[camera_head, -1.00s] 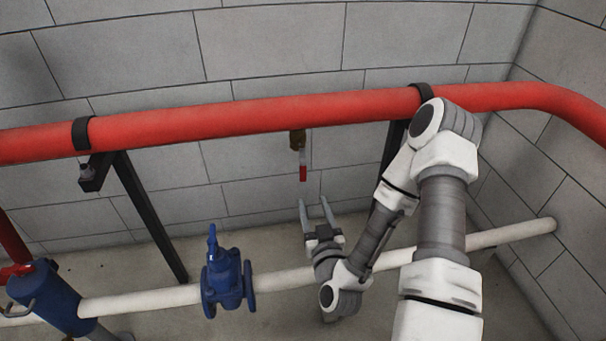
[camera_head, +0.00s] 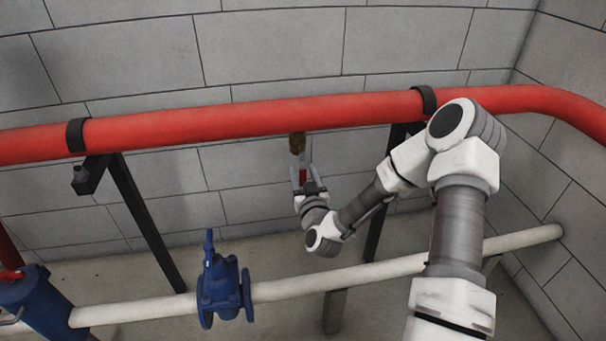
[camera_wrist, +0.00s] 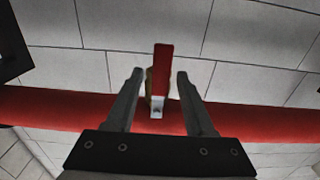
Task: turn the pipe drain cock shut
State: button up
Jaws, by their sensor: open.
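The pipe drain cock (camera_head: 297,143) is a small brass valve under the red pipe. Its red lever handle (camera_head: 303,176) hangs downward, partly hidden by my gripper in the head view. My gripper (camera_head: 302,172) is just below the cock with its fingers pointing up, one on each side of the lever. In the wrist view, the red lever (camera_wrist: 162,68) stands between the two open fingers of my gripper (camera_wrist: 159,82). A gap shows on both sides, so the fingers look apart from it. The brass body is mostly hidden behind the lever there.
The red pipe (camera_head: 220,122) runs across just above my gripper, held by dark brackets (camera_head: 145,225). A pale lower pipe (camera_head: 380,273) with a blue valve (camera_head: 222,285) runs below. A grey block wall (camera_head: 275,45) stands close behind.

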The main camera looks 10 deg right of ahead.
jog(key=shift+c, duration=0.3)
grip_shut()
dwell(1.1)
